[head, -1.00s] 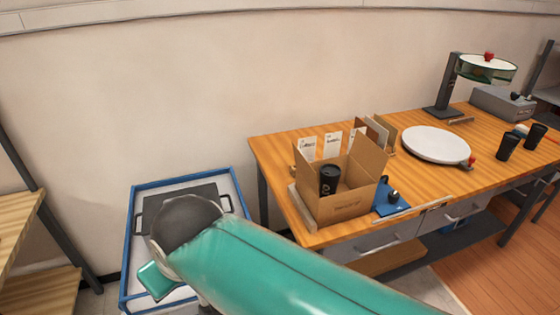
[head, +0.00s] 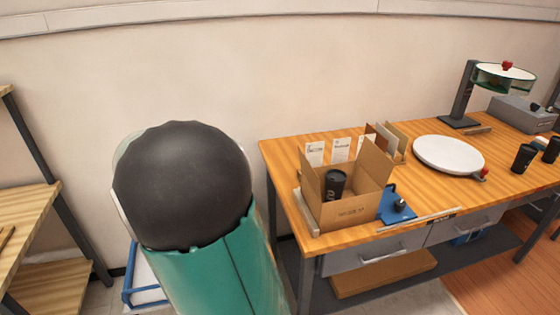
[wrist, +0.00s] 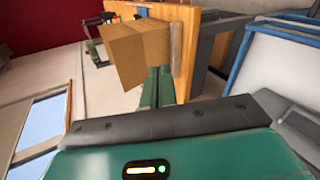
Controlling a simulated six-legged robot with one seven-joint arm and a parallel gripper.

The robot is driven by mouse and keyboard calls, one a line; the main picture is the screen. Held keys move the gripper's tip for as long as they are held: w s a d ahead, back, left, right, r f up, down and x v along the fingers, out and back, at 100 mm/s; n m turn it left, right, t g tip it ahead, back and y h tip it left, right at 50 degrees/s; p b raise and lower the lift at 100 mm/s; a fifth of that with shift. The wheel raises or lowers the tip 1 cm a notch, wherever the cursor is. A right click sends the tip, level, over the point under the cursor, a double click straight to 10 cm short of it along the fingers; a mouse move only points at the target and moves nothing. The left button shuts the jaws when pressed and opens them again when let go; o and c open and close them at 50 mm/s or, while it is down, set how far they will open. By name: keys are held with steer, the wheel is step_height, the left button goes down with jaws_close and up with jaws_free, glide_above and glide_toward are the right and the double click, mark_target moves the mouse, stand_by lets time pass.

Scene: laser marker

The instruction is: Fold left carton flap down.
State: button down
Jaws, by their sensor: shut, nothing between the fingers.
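The open brown carton (head: 345,214) stands on the near left corner of the wooden bench. Its left flap (head: 309,178) stands up at its left side, and another flap (head: 375,165) stands up at its right. A black cup (head: 335,184) is inside the carton. In the wrist view, which is turned on its side, the carton (wrist: 135,52) shows beyond my gripper (wrist: 157,82). My green fingers are shut and empty, pointing towards the bench and carton. I cannot tell how far they are from the flap. My gripper does not show in the head view.
A white round plate (head: 449,154) is farther right. A shelf (head: 22,205) is at the left. A blue-edged stand (head: 140,280) is mostly hidden behind my arm.

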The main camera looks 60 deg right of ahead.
mark_target(307, 161)
steer(key=w+d+f+m+g+h, duration=0.1)
steer(key=w+d+m+g+h, duration=0.15)
steer(key=d+g+h, duration=0.6)
steer(key=s+d+y, duration=0.1)
steer(key=s+d, duration=0.2)
steer(key=d, duration=0.1)
steer(key=s+d+r+t+y, duration=0.1)
steer(key=s+d, duration=0.2)
steer(key=d, duration=0.1)
steer(key=s+d+r+t+y, duration=0.1)
steer(key=s+d, duration=0.2)
steer(key=shift+s+d+r+t, duration=0.1)
steer(key=shift+s+d+t, duration=0.15)
steer(key=shift+d, duration=0.15)
steer(key=shift+r+y, duration=0.1)
steer(key=shift+y, duration=0.15)
